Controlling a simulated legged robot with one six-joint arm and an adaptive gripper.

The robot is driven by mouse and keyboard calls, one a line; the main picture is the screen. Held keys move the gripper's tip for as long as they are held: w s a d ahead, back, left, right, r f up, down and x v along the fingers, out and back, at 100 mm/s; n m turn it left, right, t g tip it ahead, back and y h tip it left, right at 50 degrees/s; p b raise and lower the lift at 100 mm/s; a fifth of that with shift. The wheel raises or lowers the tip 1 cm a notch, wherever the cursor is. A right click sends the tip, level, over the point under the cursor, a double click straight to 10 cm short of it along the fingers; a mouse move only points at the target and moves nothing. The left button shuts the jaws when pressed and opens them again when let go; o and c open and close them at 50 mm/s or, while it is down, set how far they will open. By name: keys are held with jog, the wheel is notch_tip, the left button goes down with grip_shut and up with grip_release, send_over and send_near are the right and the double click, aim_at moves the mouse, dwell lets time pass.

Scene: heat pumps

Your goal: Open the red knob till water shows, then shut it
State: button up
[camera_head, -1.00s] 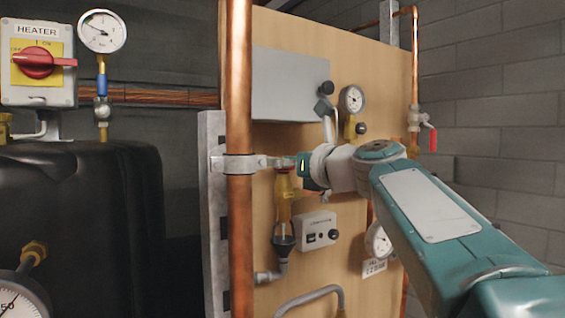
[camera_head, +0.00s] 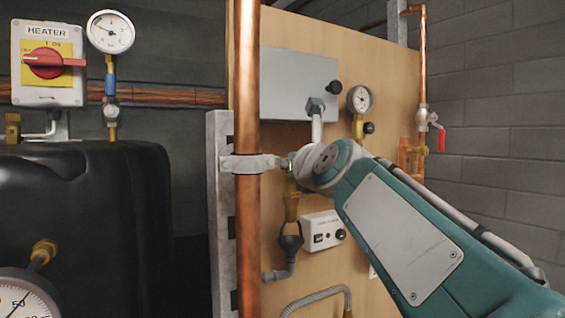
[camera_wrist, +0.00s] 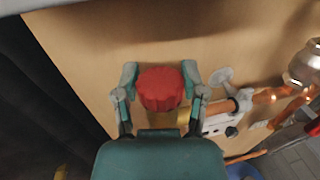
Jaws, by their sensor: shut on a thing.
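The red knob (camera_wrist: 161,88) is round with a ridged rim and shows in the wrist view between the two fingers of my gripper (camera_wrist: 160,86). The fingers are shut on it from both sides. In the head view my arm hides the knob and most of my gripper. Below that spot, a brass valve body (camera_head: 291,206) leads down to a dark open cup (camera_head: 291,241) with a grey pipe under it. I see no clear water stream at the cup.
A copper pipe (camera_head: 247,110) stands upright just left of my gripper, with a metal clamp (camera_head: 250,163). A red heater switch (camera_head: 45,60) is at far left. A small white switch box (camera_head: 322,230) sits right of the cup. A red-handled valve (camera_head: 440,138) is at right.

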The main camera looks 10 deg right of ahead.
jog(key=shift+f, duration=0.15)
jog(key=o, duration=1.2)
jog(key=shift+c, duration=0.2)
jog(key=shift+s, duration=0.15)
jog(key=s+d, duration=0.1)
jog(key=s, duration=1)
jog(key=shift+s, duration=0.3)
